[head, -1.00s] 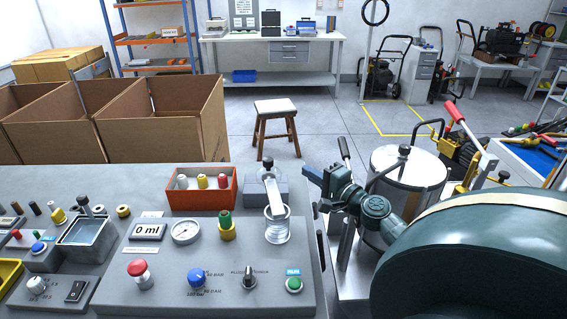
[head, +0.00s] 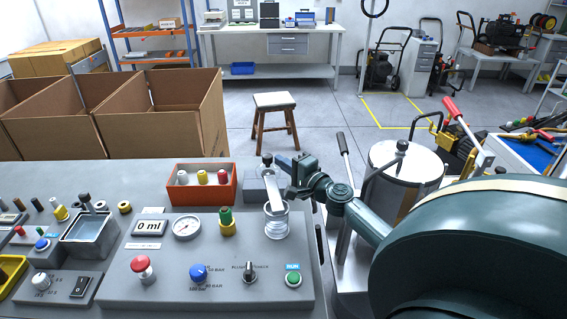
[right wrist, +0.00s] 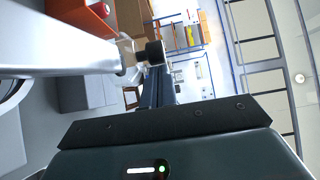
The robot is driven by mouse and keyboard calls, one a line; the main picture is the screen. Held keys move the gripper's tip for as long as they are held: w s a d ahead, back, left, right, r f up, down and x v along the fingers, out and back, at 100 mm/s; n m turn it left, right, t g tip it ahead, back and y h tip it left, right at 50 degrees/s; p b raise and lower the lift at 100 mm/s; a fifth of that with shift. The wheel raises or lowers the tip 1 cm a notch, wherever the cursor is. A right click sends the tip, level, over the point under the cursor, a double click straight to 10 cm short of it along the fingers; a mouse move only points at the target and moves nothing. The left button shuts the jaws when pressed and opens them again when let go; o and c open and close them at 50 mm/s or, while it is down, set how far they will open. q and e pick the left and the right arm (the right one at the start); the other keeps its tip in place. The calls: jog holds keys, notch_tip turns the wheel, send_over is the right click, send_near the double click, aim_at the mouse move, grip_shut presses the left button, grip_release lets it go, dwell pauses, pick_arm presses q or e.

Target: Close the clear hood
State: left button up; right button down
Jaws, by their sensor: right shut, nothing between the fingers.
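The clear hood (head: 266,173) stands raised at the back of a small round cup (head: 276,219) on the grey test panel. It has a dark knob (head: 267,159) at its top and a pale slanted strip down its front. My right gripper (head: 286,163) is shut and empty just right of the knob; I cannot tell whether it touches the hood. In the right wrist view, the shut fingers (right wrist: 158,90) are close to the knob (right wrist: 151,53), and the pale strip (right wrist: 60,42) runs in from the left. My left gripper is out of view.
The panel carries a red button (head: 142,266), a blue dial (head: 199,272), a gauge (head: 187,227) and a green-yellow fitting (head: 227,221). An orange tray (head: 203,195) stands behind it. A metal tank (head: 409,163) is to the right.

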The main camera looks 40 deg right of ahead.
aim_at(261, 172)
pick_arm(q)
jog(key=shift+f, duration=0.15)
pick_arm(e)
jog(key=shift+w, duration=0.1)
